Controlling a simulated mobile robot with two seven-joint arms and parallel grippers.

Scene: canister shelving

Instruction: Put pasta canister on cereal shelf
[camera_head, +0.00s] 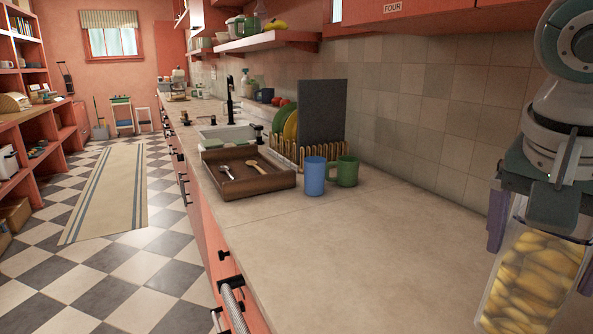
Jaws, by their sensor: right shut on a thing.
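The pasta canister (535,275) is a clear container filled with yellow pasta, at the lower right of the head view. My right gripper (543,228) is shut on its upper part and holds it upright or slightly tilted, at the right side of the counter. The canister's top is hidden by the gripper, and its lower end reaches near the frame's bottom edge. My left gripper is not in view. I cannot tell which shelf is the cereal shelf.
The counter (400,250) is clear in front. A blue mug (314,176), a green mug (347,171), a brown tray (245,190) with utensils and a dish rack (290,152) stand farther back. A wall shelf (270,40) is above; red shelving (62,118) is at left.

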